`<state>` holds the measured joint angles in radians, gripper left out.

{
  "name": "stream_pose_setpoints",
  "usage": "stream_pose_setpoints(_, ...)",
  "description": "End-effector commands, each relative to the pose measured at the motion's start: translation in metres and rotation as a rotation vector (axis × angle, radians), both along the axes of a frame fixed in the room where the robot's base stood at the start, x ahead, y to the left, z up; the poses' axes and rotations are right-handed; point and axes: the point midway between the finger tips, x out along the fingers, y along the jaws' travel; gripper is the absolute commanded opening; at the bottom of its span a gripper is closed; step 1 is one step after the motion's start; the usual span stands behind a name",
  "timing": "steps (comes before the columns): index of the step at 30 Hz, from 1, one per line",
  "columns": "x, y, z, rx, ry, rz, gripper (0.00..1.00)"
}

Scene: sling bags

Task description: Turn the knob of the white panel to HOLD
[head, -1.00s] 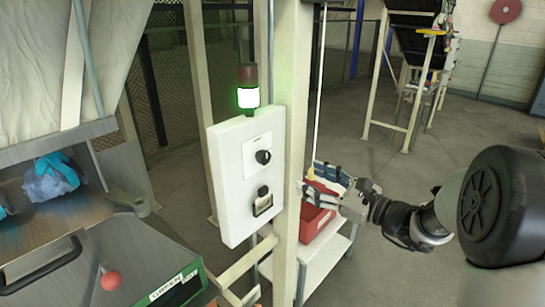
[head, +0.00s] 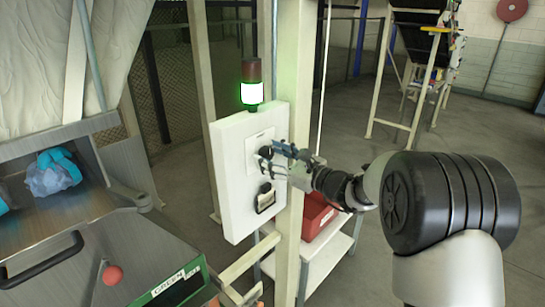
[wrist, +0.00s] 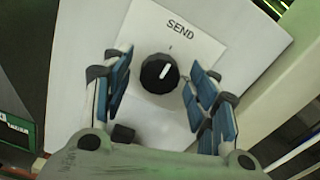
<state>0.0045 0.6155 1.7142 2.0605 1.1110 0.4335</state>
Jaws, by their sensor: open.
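The white panel (head: 232,173) is fixed to a pale post. Its black round knob (wrist: 159,73) shows in the wrist view on a white label plate marked SEND (wrist: 181,29). The knob's white pointer line tilts up and slightly right, near the tick below SEND. I see no HOLD lettering. My gripper (wrist: 161,84) is open, with blue-padded fingers on the left and right of the knob. I cannot tell how deep the fingers reach around it. In the head view my gripper (head: 276,159) is at the panel's face and partly hides the knob.
A second black control (head: 265,198) sits lower on the panel. A lamp with a lit green-white section (head: 251,88) stands on top. A red bin (head: 316,212) rests on a white shelf behind the post. A metal chute with blue bags (head: 54,173) is at left.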

Motion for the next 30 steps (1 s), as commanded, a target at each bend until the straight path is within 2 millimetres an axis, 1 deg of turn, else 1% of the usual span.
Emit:
stream_pose_setpoints(4, 0.0, -0.0001, -0.0001, 0.0, 0.0, 0.0, 0.54)
stream_pose_setpoints(24, -0.0003, -0.0003, 0.0, 0.0, 0.0, 0.0, 0.1)
stream_pose_setpoints(30, -0.0003, -0.0003, 0.0002, 0.008, 0.012, 0.0, 0.1)
